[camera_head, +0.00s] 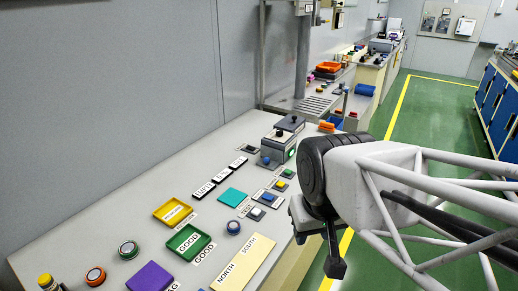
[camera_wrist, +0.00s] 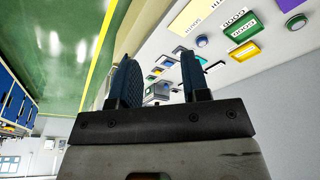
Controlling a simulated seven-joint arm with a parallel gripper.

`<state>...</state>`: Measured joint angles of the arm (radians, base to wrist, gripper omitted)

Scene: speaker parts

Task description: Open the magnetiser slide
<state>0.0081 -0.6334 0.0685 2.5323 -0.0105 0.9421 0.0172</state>
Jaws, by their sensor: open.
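A grey box-like unit (camera_head: 283,138) with a dark top and black knob stands on the bench beyond my gripper; I take it for the magnetiser. A blue round knob (camera_head: 265,157) sits at its near side. I cannot make out whether its slide is open or shut. My gripper (camera_head: 335,262) hangs off the bench's right edge, over the floor, apart from the unit. In the wrist view my gripper (camera_wrist: 158,60) has its two dark fingers spread with nothing gripped. A small grey unit (camera_wrist: 157,91) shows between them, farther off.
The bench holds a green tray (camera_head: 189,242), a yellow tray (camera_head: 172,210), a teal pad (camera_head: 232,197), a purple block (camera_head: 150,277) and a cream NORTH/SOUTH plate (camera_head: 243,263). Small coloured buttons (camera_head: 268,197) lie near the unit. The grey wall (camera_head: 110,90) bounds the left.

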